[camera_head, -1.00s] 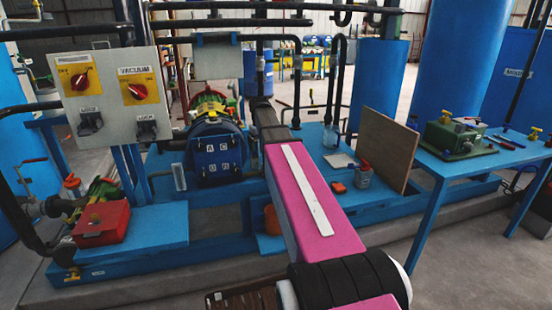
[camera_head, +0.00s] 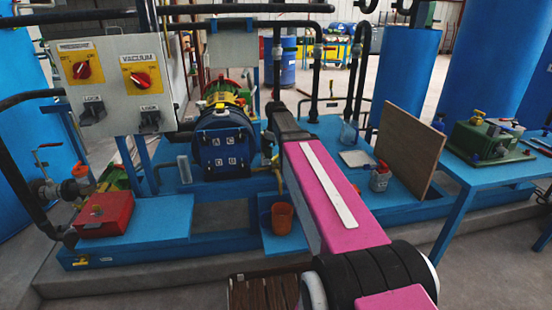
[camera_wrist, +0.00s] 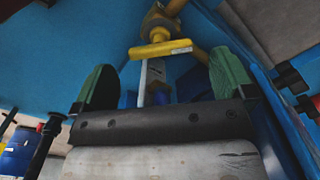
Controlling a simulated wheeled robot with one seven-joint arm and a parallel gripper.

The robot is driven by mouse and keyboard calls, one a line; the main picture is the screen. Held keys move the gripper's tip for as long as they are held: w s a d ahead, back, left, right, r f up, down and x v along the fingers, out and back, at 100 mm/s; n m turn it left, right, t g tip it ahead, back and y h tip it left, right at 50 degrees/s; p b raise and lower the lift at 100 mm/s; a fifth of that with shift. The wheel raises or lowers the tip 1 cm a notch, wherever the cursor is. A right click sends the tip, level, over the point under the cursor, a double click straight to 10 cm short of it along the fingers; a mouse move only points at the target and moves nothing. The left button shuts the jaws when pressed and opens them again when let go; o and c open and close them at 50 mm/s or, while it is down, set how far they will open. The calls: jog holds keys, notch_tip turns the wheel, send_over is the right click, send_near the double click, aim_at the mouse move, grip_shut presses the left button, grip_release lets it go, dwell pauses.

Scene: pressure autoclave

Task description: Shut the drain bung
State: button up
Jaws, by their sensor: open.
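A yellow bar handle (camera_wrist: 160,49) on a brass fitting (camera_wrist: 160,22) shows in the wrist view; it looks like the drain bung, but I cannot be sure. My gripper (camera_wrist: 165,72) has two green fingers spread apart, with the yellow bar just beyond and between them. No contact is visible. In the head view a small brass drain pipe (camera_head: 277,174) shows beside the blue round machine (camera_head: 222,145), above an orange cup (camera_head: 282,217). My arm hides the gripper there.
A red box (camera_head: 104,214) sits at left below the switch panel (camera_head: 118,85). A brown board (camera_head: 410,150) and a red-topped can (camera_head: 380,177) stand to the right. A blue table (camera_head: 480,175) holds a green device (camera_head: 490,140).

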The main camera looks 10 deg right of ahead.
aim_at(276, 157)
jog(key=shift+f, duration=2.1)
jog(key=c, duration=0.9)
